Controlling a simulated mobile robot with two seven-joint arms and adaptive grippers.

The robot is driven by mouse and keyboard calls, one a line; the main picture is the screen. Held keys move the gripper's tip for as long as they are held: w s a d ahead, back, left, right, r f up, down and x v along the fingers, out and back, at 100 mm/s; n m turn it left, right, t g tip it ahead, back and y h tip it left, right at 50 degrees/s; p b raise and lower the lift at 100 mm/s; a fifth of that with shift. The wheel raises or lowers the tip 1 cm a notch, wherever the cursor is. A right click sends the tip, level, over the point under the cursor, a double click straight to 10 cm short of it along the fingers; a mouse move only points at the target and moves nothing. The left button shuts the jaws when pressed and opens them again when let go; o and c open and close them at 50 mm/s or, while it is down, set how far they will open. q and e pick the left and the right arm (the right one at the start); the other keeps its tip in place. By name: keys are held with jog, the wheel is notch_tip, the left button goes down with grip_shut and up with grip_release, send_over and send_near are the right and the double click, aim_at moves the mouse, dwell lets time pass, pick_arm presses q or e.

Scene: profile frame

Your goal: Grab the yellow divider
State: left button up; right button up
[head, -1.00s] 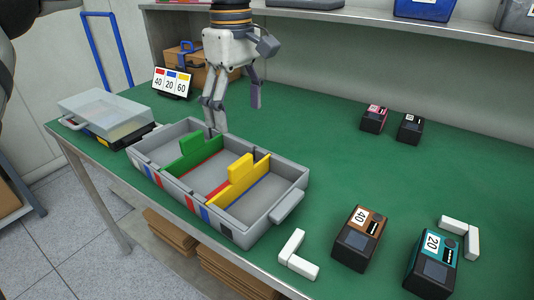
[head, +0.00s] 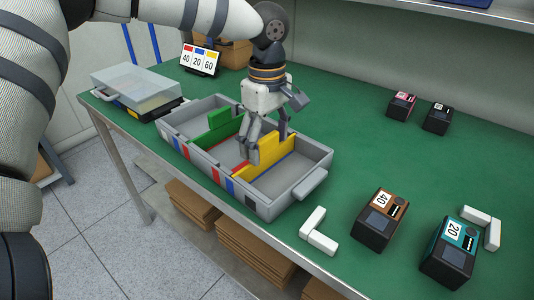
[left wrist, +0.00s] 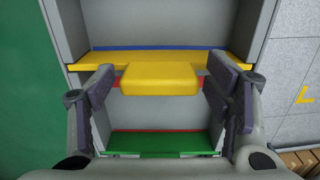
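The yellow divider (head: 270,158) stands upright across the grey tray (head: 295,195), with a raised tab in its middle. In the left wrist view the yellow divider (left wrist: 160,79) spans the tray, and its tab lies between my fingers. My left gripper (head: 266,148) is open above the tray at this tab; gaps show between the tab and both fingers (left wrist: 158,100). In the head view the gripper hides part of the tab. A green divider (head: 216,130) stands in the tray to the left. My right gripper is not in view.
A clear-lidded case (head: 138,85) and a sign reading 40 20 60 (head: 200,60) stand behind left. Brown (head: 380,218) and teal (head: 450,252) boxes stand right, near white L-shaped pieces (head: 318,232).

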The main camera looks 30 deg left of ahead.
pick_arm(q)
jog(key=c, duration=1)
jog(key=shift+o, duration=0.2)
notch_tip(320, 180, up, 10)
